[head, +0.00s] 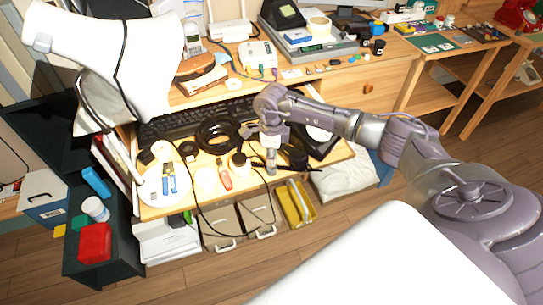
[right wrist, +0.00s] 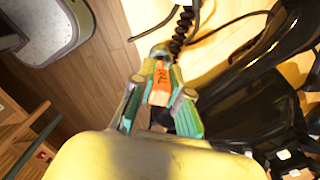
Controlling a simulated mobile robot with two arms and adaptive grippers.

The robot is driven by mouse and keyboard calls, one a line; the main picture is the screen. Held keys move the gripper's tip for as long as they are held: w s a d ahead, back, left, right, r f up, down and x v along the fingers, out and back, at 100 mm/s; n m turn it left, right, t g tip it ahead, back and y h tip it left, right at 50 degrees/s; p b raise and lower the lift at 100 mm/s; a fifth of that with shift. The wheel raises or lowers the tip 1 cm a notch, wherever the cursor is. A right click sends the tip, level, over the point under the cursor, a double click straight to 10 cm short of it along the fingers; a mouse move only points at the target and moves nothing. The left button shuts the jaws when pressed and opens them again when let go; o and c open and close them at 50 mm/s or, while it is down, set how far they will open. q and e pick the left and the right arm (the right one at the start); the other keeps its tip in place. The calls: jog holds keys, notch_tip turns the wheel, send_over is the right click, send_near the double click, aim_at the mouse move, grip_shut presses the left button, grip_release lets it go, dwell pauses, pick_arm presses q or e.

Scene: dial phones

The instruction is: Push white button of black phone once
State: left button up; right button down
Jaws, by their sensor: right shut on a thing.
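The black phone (head: 329,148) is on the right part of the desk, with a pale disc on top, partly hidden behind my right arm. In the right wrist view a glossy black body (right wrist: 262,108), apparently this phone, fills the right side. Small white spots (right wrist: 283,155) show at its lower edge; I cannot tell whether one is the white button. My right gripper (head: 270,164) is over the desk's front, left of the phone. Its green-padded fingers (right wrist: 160,92) are shut on a small orange-labelled object (right wrist: 160,82). My left gripper is not in view.
A black keyboard (head: 200,117), coiled black cable (head: 217,136) and small tools crowd the desk. A coiled cord (right wrist: 181,30) runs near the fingertips.

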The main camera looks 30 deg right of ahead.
jog(key=shift+f+b, duration=1.1)
jog(key=shift+f, duration=0.2)
dwell(0.4)
jog(key=c, duration=1.1)
grip_release()
notch_tip(320, 180, up, 12)
jog(key=shift+r, duration=0.1)
